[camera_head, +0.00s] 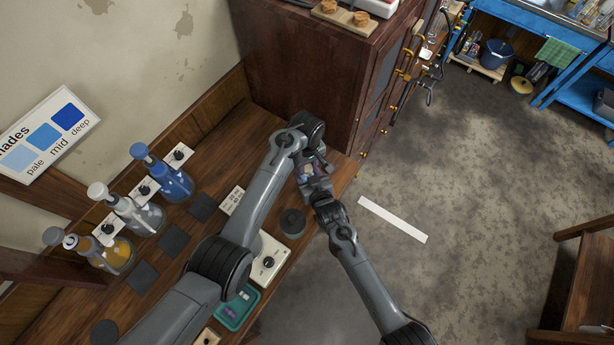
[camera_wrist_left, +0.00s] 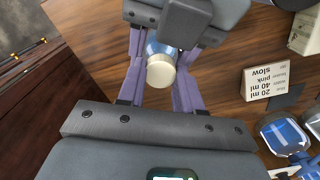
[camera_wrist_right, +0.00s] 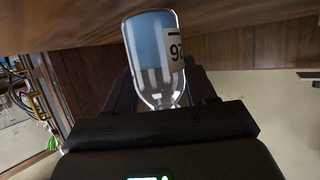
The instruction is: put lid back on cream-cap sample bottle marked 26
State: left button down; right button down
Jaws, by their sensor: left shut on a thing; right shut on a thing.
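The cream cap (camera_wrist_left: 160,72) sits between the purple fingers of my left gripper (camera_wrist_left: 162,82), which is shut on it. Blue glass of the sample bottle (camera_wrist_left: 153,48) shows just behind the cap; I cannot tell whether the cap is seated on the neck. In the right wrist view the bottle (camera_wrist_right: 152,50) appears inverted, with blue liquid, clear glass and a white label partly readable as 26. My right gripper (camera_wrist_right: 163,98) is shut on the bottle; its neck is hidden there. In the head view both grippers meet above the bench's right end, and the arms hide most of the bottle.
A dark wooden cabinet (camera_head: 290,70) stands close behind the grippers. Flasks with blue (camera_head: 175,183), clear (camera_head: 140,215) and amber (camera_head: 110,255) contents line the wall. A white stirrer plate (camera_head: 268,262) and teal tray (camera_head: 238,308) lie under my left arm.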

pick_arm(q)
jog(key=m, duration=1.3)
jog(key=shift+m, duration=0.3)
jog(key=m, duration=0.3)
jog(key=c, duration=0.8)
grip_release()
jog(key=shift+d, duration=0.1)
jog(key=shift+o, duration=0.2)
jog(key=shift+r, duration=2.25)
jog(key=shift+c, duration=0.2)
